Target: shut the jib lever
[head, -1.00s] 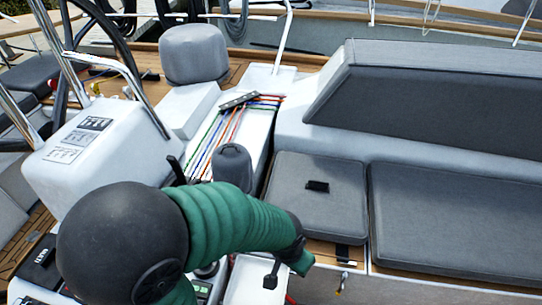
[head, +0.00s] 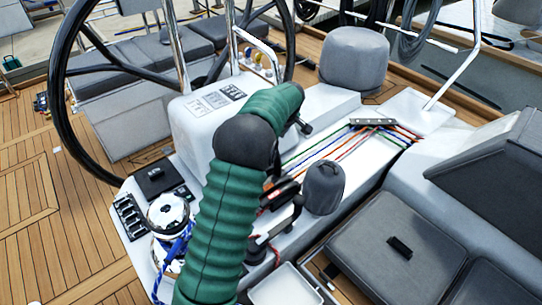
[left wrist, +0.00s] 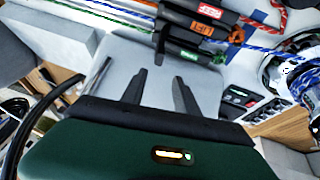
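The clutch bank (head: 282,196) with its black levers is on the white cockpit side, right of my green-sleeved arm, which partly covers it. In the left wrist view the black levers (left wrist: 205,28) lie at the top, with red, orange and green labels. I cannot tell for sure which is the jib lever. A thin black handle (left wrist: 160,45) points down towards my fingers. My left gripper (left wrist: 158,74) is open and empty, its fingertips a little short of that handle. My right gripper is out of view.
A grey-capped winch (head: 323,187) stands right of the clutches. A chrome winch (head: 168,212) with blue rope is at the left. Coloured lines (head: 345,145) run behind. The steering wheel (head: 62,90) and console (head: 205,115) stand further left; a grey cushion (head: 395,250) is at right.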

